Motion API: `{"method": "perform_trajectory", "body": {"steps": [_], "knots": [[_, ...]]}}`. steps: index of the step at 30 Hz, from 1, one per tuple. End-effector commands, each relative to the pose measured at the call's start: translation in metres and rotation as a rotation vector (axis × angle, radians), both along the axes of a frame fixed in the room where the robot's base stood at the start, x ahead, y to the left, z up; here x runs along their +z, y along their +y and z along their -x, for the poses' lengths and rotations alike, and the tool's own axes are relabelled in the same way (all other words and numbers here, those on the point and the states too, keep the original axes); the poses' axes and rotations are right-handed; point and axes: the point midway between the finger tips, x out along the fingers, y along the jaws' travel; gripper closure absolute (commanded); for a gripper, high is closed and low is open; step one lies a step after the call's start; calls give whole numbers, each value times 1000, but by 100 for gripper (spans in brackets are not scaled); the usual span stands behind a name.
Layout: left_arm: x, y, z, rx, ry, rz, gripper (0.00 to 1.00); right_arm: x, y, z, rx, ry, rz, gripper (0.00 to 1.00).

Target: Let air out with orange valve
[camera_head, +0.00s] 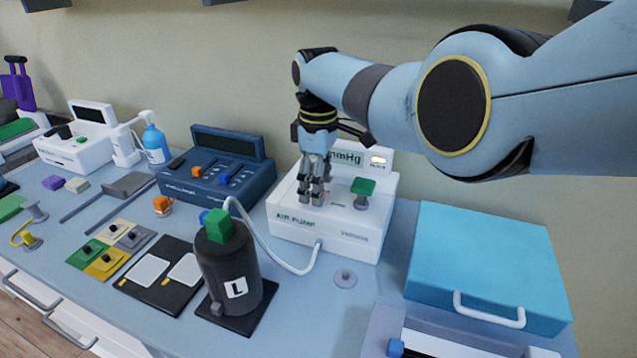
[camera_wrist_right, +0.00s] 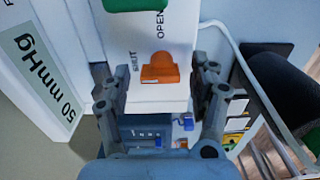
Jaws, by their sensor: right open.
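The white air pump (camera_head: 345,235) stands against the wall, with a green knob (camera_head: 362,187) on its top. Its orange valve (camera_wrist_right: 160,70) shows in the wrist view, beside the printed words SHUT and OPEN; which word it is set to I cannot tell. In the head view the valve is mostly hidden by my fingers. My right gripper (camera_head: 314,196) points down, low over the pump's top. In the wrist view its open fingers (camera_wrist_right: 160,92) are on either side of the valve, with gaps. The pump's display (camera_wrist_right: 40,75) reads 50 mmHg. My left gripper is not in view.
A white hose (camera_head: 275,258) runs from the pump's front to a black cuff-like cylinder (camera_head: 228,268) marked L, topped by a green block. A dark blue device (camera_head: 215,180) stands left of the pump. A blue box (camera_head: 490,255) with a white handle is on the right.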

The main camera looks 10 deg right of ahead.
Motion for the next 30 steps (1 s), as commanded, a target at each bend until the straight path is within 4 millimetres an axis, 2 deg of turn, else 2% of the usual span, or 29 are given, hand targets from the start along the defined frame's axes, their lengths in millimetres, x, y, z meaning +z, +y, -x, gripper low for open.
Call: {"method": "perform_trajectory", "body": {"steps": [5,18,30], "knots": [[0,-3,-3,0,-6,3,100,0,0,0,0,-1,1,38],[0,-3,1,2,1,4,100,1,0,0,0,-1,1,94],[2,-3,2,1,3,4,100,1,0,0,-83,-2,0,94]]}}
